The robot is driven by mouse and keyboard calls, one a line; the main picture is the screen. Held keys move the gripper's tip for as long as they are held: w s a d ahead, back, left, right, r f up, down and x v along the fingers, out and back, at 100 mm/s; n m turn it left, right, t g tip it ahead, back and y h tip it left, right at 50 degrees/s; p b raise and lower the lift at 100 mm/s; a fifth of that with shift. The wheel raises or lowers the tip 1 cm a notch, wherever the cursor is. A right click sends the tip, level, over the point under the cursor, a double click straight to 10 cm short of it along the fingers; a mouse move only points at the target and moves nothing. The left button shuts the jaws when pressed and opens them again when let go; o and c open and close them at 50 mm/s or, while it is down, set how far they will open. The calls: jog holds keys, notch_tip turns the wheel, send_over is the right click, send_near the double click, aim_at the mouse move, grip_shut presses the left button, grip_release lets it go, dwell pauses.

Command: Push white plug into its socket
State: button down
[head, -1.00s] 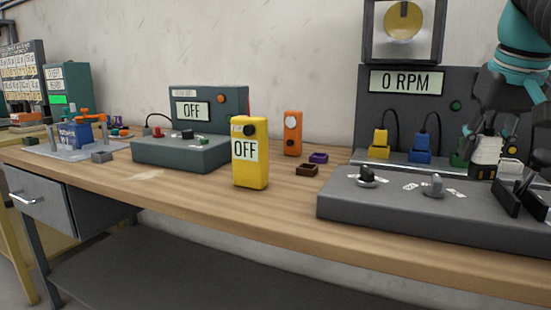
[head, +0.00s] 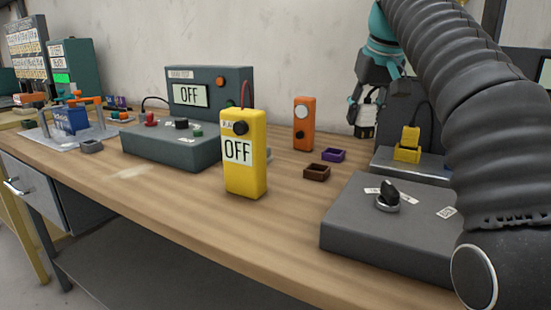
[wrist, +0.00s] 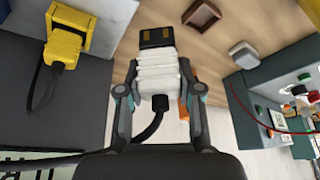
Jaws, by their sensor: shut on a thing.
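My gripper (wrist: 157,92) is shut on the white plug (wrist: 156,68), with one finger on each side of its ribbed body. The plug's dark end with two brassy contacts points toward the top of the wrist view, and its black cable trails back under the gripper. In the head view, my gripper (head: 372,92) holds the white plug (head: 365,121) above the back of the bench, right of the orange device. A pale grey block (wrist: 243,53) stands on the bench, right of the plug in the wrist view. I cannot tell whether it is the white plug's socket.
A brown square socket (head: 317,172) and a purple one (head: 334,155) lie on the bench. A yellow plug (head: 409,140) sits in a yellow socket on the right-hand machine. A yellow device (head: 245,153) and an orange device (head: 304,124) stand upright. Bare wood lies in front.

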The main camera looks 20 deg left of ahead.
jog(key=a, duration=0.4)
send_over(332, 176)
jog(key=s+d, duration=0.1)
jog(key=s, duration=0.1)
jog(key=shift+f, duration=2.7)
jog(key=shift+n, duration=0.3)
jog(key=shift+w+d+f+b, duration=0.15)
jog(key=shift+f+b, duration=0.55)
jog(key=shift+f, duration=1.9)
jog(key=shift+f, duration=0.15)
jog(key=c, duration=0.8)
grip_release()
jog(key=shift+o, duration=0.2)
